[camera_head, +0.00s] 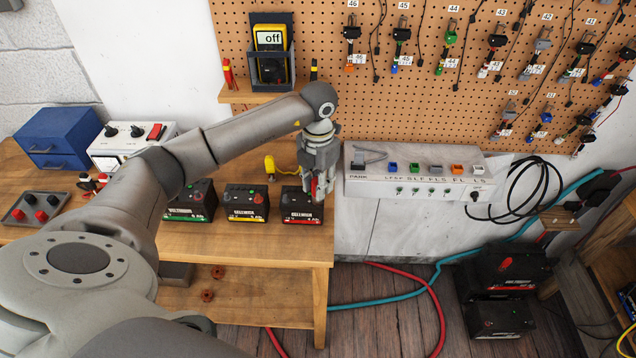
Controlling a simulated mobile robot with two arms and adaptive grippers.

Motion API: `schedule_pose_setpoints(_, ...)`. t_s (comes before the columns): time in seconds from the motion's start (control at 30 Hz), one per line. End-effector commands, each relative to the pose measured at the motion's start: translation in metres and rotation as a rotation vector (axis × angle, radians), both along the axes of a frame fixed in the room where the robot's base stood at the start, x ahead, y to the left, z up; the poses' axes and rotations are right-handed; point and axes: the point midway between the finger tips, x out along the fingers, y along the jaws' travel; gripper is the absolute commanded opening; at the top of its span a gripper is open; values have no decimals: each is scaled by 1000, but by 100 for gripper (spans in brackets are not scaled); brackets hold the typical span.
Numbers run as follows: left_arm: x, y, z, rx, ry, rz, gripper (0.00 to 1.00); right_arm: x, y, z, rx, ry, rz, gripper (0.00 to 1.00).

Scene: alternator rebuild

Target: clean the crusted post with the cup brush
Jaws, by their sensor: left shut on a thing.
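Three dark batteries stand in a row on the wooden bench: one with a green band (190,203), one with a yellow band (246,205) and one with a red band (302,207). My left gripper (322,190) points down at the right end of the red-banded battery. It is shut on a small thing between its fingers. The fingers hide most of it, so I cannot tell for sure that it is the cup brush. The fingers also cover part of the battery's top. I cannot make out a crust on any post. My right gripper is not in view.
A grey switch box (415,190) stands just right of my gripper. A yellow object (270,168) is behind the batteries. A meter (270,45) sits in a holder above a small shelf. A blue drawer box (58,137) and a parts tray (35,208) are at left.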

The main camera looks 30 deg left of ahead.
Motion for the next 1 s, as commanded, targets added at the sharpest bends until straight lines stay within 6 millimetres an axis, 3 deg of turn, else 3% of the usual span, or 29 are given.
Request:
schedule_pose_setpoints(0.1,1,1,-4,2,-2,-137,6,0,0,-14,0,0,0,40)
schedule_pose_setpoints(0.6,0,1,-2,0,-2,-701,6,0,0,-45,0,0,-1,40)
schedule_pose_setpoints(1.0,0,0,0,1,0,-775,6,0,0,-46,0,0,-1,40)
